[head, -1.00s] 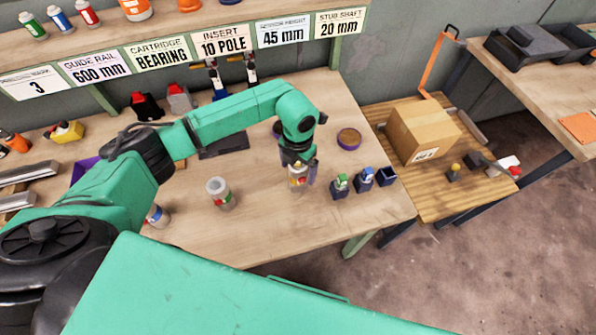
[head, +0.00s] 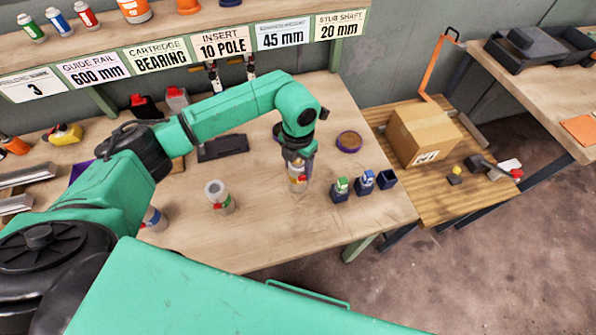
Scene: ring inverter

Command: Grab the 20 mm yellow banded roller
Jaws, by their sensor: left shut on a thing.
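My left gripper (head: 298,178) points down over the middle of the wooden workbench (head: 270,225) and is shut on a small pale cylinder with yellow and red on it, the yellow banded roller (head: 296,171). The fingers and wrist hide part of it. I cannot tell whether its base touches the bench. A similar pale cylinder with green and red (head: 219,197) stands upright to the left. Another, with blue and red (head: 155,218), is partly hidden by my left arm. My right gripper is out of view.
Right of the gripper are small dark blue holders, one with a green-topped item (head: 341,188), one with a blue-topped item (head: 365,181) and one seemingly empty (head: 387,179). A purple-rimmed round dish (head: 348,142) lies behind. A cardboard box (head: 423,133) stands on the side table. The front bench is clear.

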